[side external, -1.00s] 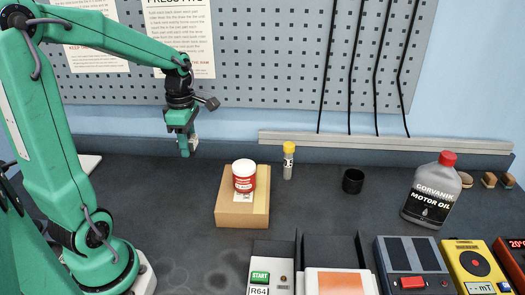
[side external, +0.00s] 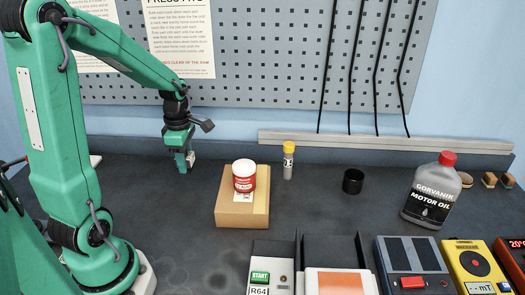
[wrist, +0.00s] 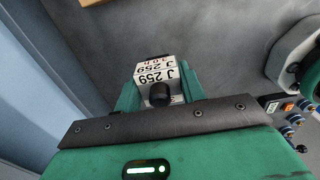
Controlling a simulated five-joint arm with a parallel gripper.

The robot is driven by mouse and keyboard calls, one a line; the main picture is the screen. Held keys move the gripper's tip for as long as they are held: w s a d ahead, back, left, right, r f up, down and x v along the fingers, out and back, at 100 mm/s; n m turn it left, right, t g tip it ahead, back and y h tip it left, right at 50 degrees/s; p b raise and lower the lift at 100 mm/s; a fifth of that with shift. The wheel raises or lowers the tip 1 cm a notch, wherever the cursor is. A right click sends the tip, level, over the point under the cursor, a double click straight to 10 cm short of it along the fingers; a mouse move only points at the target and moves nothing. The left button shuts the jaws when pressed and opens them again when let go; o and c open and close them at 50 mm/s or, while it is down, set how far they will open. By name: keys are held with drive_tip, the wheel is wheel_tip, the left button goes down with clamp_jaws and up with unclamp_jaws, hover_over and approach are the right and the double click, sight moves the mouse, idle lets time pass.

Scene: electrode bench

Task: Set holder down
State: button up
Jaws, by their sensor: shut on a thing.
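The holder (wrist: 158,76) is a small light block with a white label reading "J 259" and a dark round part on its near side. In the wrist view it sits between the green fingers of my gripper (wrist: 160,92). In the side view my gripper (side external: 184,165) points down, low over the dark bench left of the cardboard box, and the holder (side external: 191,158) shows as a small pale piece at the fingertips. My gripper is shut on it. Whether the holder touches the bench cannot be told.
A cardboard box (side external: 242,215) bears a red and white tub (side external: 244,176). A yellow-capped vial (side external: 288,162), a black cup (side external: 353,181) and a motor oil bottle (side external: 432,190) stand to the right. Devices line the front edge. The bench (side external: 195,215) left of the box is clear.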

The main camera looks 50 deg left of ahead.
drive_tip(key=a+f, duration=0.1)
drive_tip(key=a, duration=0.2)
drive_tip(key=s+a+f, duration=0.1)
drive_tip(key=a+f, duration=0.1)
drive_tip(key=a, duration=0.1)
drive_tip(key=s+a+f, duration=0.1)
drive_tip(key=a+f, duration=0.1)
drive_tip(key=a, duration=0.1)
drive_tip(key=shift+f, duration=0.25)
drive_tip(key=shift+f, duration=2)
drive_tip(key=shift+f, duration=0.15)
drive_tip(key=o, duration=1.2)
wheel_tip(320, 180, up, 12)
